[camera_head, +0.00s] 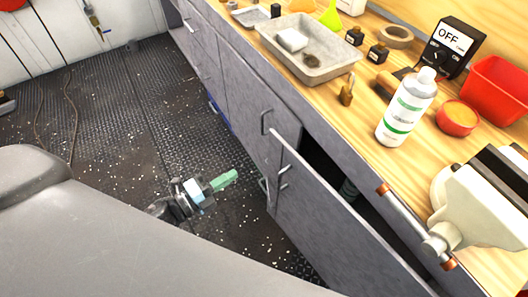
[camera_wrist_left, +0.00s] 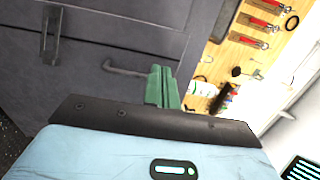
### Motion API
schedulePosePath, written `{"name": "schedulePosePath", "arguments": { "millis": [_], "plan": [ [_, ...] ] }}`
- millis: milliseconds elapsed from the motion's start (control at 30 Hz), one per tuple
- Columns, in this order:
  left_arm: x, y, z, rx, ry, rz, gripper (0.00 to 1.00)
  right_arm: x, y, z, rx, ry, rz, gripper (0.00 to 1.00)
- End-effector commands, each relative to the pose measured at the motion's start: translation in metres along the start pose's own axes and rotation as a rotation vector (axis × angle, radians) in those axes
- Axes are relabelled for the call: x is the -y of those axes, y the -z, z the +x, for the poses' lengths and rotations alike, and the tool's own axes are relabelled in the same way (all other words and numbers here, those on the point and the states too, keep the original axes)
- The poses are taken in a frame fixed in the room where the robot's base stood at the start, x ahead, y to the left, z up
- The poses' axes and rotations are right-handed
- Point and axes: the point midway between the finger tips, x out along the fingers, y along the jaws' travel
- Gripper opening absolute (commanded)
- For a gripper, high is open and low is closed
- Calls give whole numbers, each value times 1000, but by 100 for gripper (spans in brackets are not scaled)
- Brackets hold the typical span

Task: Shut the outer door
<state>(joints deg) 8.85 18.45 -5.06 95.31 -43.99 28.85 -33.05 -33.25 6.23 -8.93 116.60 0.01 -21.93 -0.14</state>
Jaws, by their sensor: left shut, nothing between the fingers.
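The outer door (camera_head: 325,215) is a grey cabinet door under the wooden bench, standing ajar. A dark gap (camera_head: 318,160) shows between its top edge and the cabinet front. Handles show near its left edge in the head view; which belongs to this door is hard to tell. My left gripper (camera_head: 226,179) is in front of the cabinet, left of the door and apart from it, its green fingers shut and empty. In the left wrist view my fingers (camera_wrist_left: 162,86) show close to a bar handle (camera_wrist_left: 126,70) on a grey panel; contact cannot be told. My right gripper is not in view.
The dark riveted floor (camera_head: 130,110) left of the cabinet is mostly clear.

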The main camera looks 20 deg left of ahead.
Motion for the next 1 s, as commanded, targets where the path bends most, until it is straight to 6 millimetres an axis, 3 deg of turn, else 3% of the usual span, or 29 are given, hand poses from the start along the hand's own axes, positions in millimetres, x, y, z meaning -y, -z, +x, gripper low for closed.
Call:
{"name": "schedulePosePath", "arguments": {
  "millis": [600, 800, 1000],
  "plan": [
    [2, 0, 108, 0, 3, 1, 0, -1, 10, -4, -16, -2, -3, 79],
    [1, 0, 123, 0, 1, 2, 0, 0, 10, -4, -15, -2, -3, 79],
    [1, 0, 126, 0, 0, 2, 0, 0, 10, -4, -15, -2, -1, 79]
  ]
}}
